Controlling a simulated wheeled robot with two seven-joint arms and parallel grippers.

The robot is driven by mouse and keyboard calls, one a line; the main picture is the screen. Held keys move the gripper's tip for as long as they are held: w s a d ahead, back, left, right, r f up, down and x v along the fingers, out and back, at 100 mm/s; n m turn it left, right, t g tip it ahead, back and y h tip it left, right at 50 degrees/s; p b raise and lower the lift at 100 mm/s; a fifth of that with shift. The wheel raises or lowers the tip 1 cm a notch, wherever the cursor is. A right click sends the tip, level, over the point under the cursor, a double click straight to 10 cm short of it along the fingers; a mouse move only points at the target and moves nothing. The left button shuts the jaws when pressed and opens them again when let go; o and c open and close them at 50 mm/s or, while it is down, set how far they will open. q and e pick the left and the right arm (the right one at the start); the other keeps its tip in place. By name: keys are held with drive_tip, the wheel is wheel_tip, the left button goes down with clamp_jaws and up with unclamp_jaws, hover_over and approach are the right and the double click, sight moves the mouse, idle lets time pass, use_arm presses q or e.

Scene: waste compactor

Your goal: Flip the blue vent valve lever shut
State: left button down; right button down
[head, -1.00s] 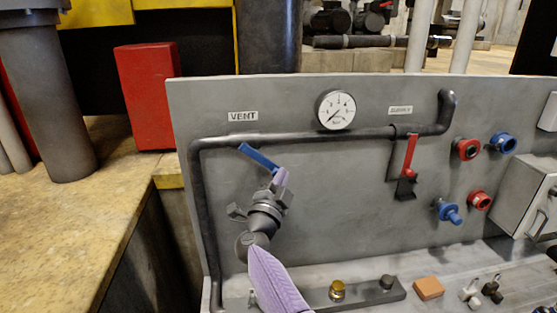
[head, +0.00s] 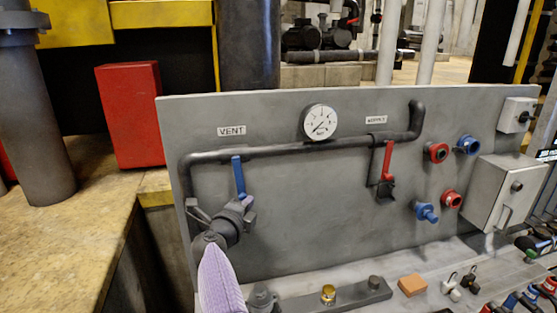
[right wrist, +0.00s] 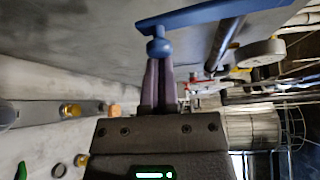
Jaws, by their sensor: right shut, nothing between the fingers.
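The blue vent lever (head: 238,178) is on the grey panel under the VENT label. It hangs almost straight down from the dark pipe, across the pipe's horizontal run. My right gripper (head: 246,200) is at the lever's lower end, its fingers partly hidden by the wrist. In the right wrist view, the shut purple fingers (right wrist: 158,84) hold nothing. Their tips are against or very close to the rounded knob of the blue lever (right wrist: 215,17); I cannot tell if they touch. My left gripper is not in view.
A gauge (head: 320,121) and a red lever (head: 388,161) sit to the right on the panel (head: 300,220). Red and blue couplings (head: 438,152) and a grey box (head: 500,190) are further right. An orange block (head: 412,285) lies on the ledge below.

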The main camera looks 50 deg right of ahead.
drive_tip(key=shift+w+a, duration=0.15)
drive_tip(key=shift+a, duration=0.1)
idle(0.4)
drive_tip(key=shift+d+f, duration=0.1)
